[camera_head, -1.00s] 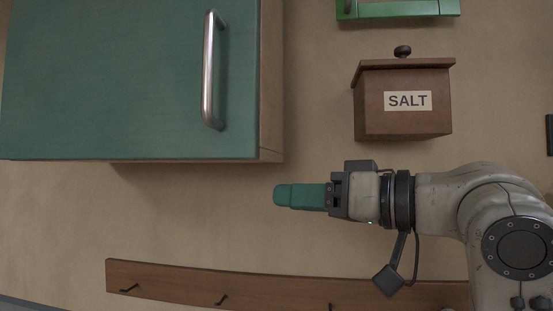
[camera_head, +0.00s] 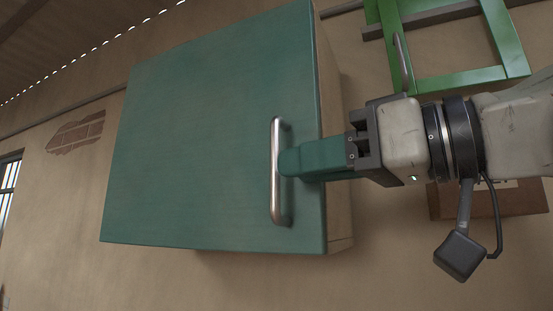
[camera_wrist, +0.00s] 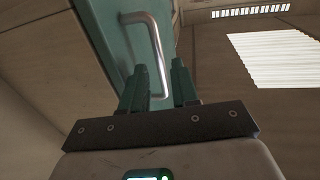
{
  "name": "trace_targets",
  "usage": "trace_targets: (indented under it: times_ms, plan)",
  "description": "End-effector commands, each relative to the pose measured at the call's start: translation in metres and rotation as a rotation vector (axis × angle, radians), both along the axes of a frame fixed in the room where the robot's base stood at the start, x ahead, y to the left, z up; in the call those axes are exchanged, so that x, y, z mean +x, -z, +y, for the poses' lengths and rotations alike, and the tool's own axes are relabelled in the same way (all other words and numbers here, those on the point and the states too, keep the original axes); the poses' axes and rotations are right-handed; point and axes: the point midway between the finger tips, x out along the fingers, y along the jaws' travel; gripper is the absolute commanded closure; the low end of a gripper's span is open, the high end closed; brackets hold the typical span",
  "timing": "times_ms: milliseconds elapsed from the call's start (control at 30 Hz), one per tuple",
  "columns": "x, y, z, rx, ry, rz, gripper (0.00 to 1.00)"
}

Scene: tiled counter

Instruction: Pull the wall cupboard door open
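The wall cupboard door (camera_head: 200,140) is a flat teal panel, shut against the wooden cupboard body (camera_head: 338,190). Its metal bar handle (camera_head: 276,190) stands upright near the door's right edge. My gripper (camera_head: 285,162) reaches in from the right, its teal fingertips at the middle of the handle in the head view. In the wrist view, the two fingers of my gripper (camera_wrist: 158,72) are apart. The handle (camera_wrist: 156,45) shows between them there, with a gap on either side. Whether its bar is fully between the fingertips in depth is unclear.
A green frame-like object (camera_head: 450,75) hangs on the wall at upper right, above my wrist. The brown salt box (camera_head: 515,203) is partly hidden behind my wrist at right.

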Motion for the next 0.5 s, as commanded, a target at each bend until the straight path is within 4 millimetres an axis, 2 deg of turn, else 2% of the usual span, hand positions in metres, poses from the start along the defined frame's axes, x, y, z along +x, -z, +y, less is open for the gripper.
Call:
trace_targets:
  times_ms: [200,500]
  plan:
    - [0.018,-0.002,0.029,0.001,-0.001,0.002,0.71]
    - [0.026,0.000,0.042,0.001,0.000,0.000,0.71]
